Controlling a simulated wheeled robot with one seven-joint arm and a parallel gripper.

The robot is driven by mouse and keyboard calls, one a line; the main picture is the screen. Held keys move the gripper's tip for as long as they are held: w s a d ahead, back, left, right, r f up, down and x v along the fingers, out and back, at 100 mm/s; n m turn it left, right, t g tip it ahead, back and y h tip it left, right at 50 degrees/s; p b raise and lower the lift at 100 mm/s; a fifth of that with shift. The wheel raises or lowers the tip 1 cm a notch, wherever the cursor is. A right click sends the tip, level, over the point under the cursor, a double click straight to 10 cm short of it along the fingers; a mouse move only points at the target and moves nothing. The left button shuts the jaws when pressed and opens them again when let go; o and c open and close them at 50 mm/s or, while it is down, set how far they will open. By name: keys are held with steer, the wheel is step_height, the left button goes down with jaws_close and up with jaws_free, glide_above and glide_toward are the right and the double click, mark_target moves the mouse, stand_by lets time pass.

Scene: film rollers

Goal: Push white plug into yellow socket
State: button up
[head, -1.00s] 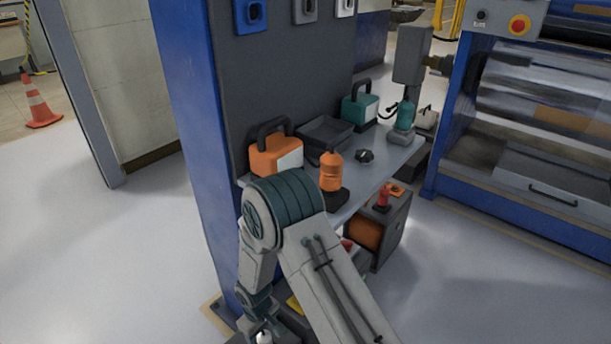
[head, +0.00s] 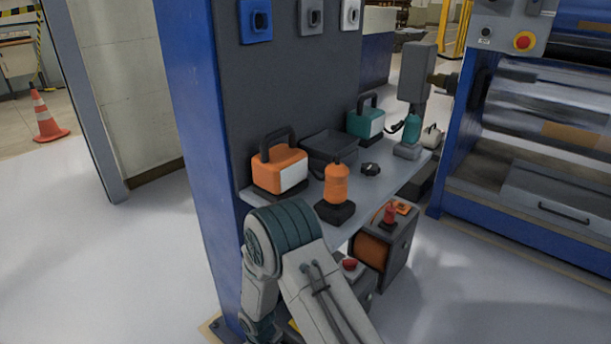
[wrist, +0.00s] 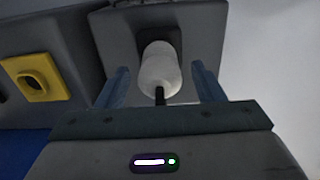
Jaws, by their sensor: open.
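The white plug (wrist: 160,66) shows in the wrist view, seated in a dark grey block (wrist: 118,28), with a black cable at its near end. My gripper (wrist: 162,84) is open, with one blue finger on each side of the plug and visible gaps between. The yellow socket (wrist: 32,76) is at the left of the wrist view, a square frame with a dark opening. In the head view my gripper is out of sight below my arm, and I cannot make out the white plug there.
In the head view a shelf (head: 385,187) holds an orange case (head: 279,169), an orange bottle (head: 336,185), a black tray (head: 327,148) and a teal case (head: 366,120). A dark box (head: 385,247) stands below.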

step_height(320, 180, down, 4)
steer(key=b, duration=0.2)
steer(key=shift+f+b, duration=0.2)
steer(key=shift+b, duration=0.1)
stand_by(1.0)
steer(key=shift+r, duration=0.1)
steer(key=c, duration=1.3)
steer(key=shift+r, duration=0.15)
steer(key=shift+r+p, duration=1.95)
steer(key=shift+r, duration=0.9)
